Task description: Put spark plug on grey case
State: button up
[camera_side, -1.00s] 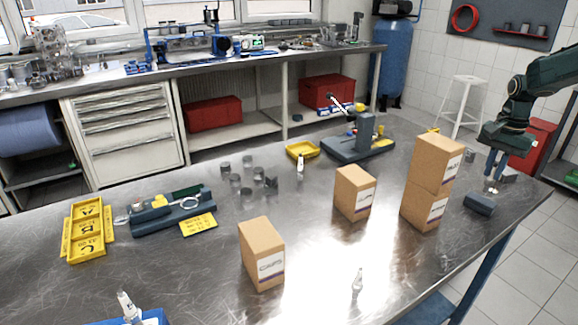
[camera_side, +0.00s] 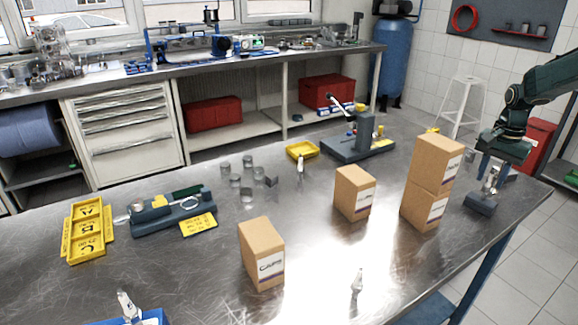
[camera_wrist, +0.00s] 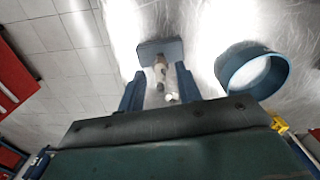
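The grey case (camera_side: 480,204) is a small dark block near the right end of the metal bench. It also shows in the wrist view (camera_wrist: 160,47), just beyond my fingertips. A spark plug (camera_side: 491,180) stands roughly upright with its lower end at the case, and appears to rest on it. In the wrist view the plug (camera_wrist: 161,72) lies between my blue fingers, with a gap on both sides. My gripper (camera_side: 491,174) is open around the plug, pointing down; its fingers (camera_wrist: 159,80) appear not to touch it.
Two stacked cardboard boxes (camera_side: 431,182) stand just left of my gripper. Other boxes (camera_side: 354,193) (camera_side: 262,253) stand further left. A blue ring-shaped part (camera_wrist: 253,70) lies beside my gripper in the wrist view. Other spark plugs (camera_side: 357,284) (camera_side: 127,305) stand at the front.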

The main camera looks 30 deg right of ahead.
aim_at(491, 174)
jog(key=shift+r, duration=0.15)
notch_tip(491, 174, up, 12)
dwell(0.7)
dwell(0.5)
jog(key=s+a+r+n+t+h, duration=0.1)
jog(key=s+a+r+n, duration=0.25)
jog(key=a, duration=0.55)
jog(key=s+a+r+n+t, duration=0.2)
jog(key=a+n, duration=0.2)
jog(key=a, duration=0.4)
jog(key=s+a+f+n+t+y, duration=0.1)
jog(key=s+a+f+n, duration=0.3)
jog(key=s+a+n, duration=0.4)
jog(key=s+a+t, duration=0.1)
jog(key=s+a, duration=0.1)
jog(key=a, duration=0.1)
jog(key=shift+s+f+n+t, duration=0.15)
jog(key=shift+s+n+t, duration=0.15)
jog(key=shift+s+n, duration=0.05)
